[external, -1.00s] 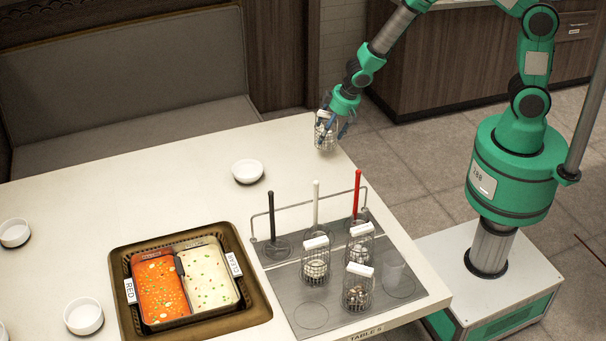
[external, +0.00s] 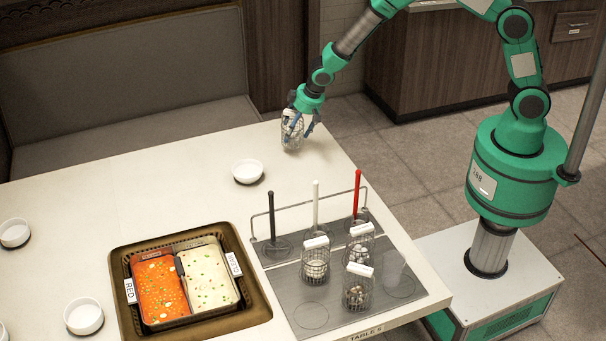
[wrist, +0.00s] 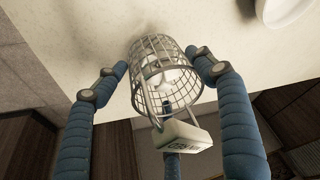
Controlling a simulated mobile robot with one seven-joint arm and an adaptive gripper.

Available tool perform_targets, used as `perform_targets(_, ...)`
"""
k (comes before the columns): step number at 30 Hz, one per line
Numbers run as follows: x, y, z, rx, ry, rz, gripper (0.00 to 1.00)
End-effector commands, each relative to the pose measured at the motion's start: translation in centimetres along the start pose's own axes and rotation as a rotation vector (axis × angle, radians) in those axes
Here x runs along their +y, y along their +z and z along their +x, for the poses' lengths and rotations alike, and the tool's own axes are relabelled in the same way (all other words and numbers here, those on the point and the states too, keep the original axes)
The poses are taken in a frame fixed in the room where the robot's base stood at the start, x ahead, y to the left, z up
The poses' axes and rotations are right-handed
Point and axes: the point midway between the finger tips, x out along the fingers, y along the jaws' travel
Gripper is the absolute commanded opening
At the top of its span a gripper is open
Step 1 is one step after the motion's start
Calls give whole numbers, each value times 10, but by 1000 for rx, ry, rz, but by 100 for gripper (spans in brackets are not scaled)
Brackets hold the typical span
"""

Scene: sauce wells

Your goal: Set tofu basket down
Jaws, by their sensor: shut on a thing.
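My gripper (external: 294,128) is at the far right corner of the table (external: 120,200). Its blue fingers are closed around a wire basket (external: 291,141) with white contents. In the wrist view the basket (wrist: 158,58) sits between the fingers of my gripper (wrist: 160,72), with a pale lettered tag (wrist: 188,146) on its handle. The lettering is too small to read surely. The basket's lower end is at or just above the tabletop; I cannot tell whether it touches.
A white bowl (external: 248,172) stands left of and nearer than the basket. A grey tray (external: 311,317) holds several wire baskets, with upright black, white and red handles behind. A divided pot (external: 160,290) of red and white broth sits at the front.

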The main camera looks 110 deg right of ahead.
Motion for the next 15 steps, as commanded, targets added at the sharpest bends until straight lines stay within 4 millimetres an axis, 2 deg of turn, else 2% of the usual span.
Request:
perform_targets(4,-1,-5,0,3,-1,0,33)
perform_targets(15,-1,-2,6,2,-1,0,33)
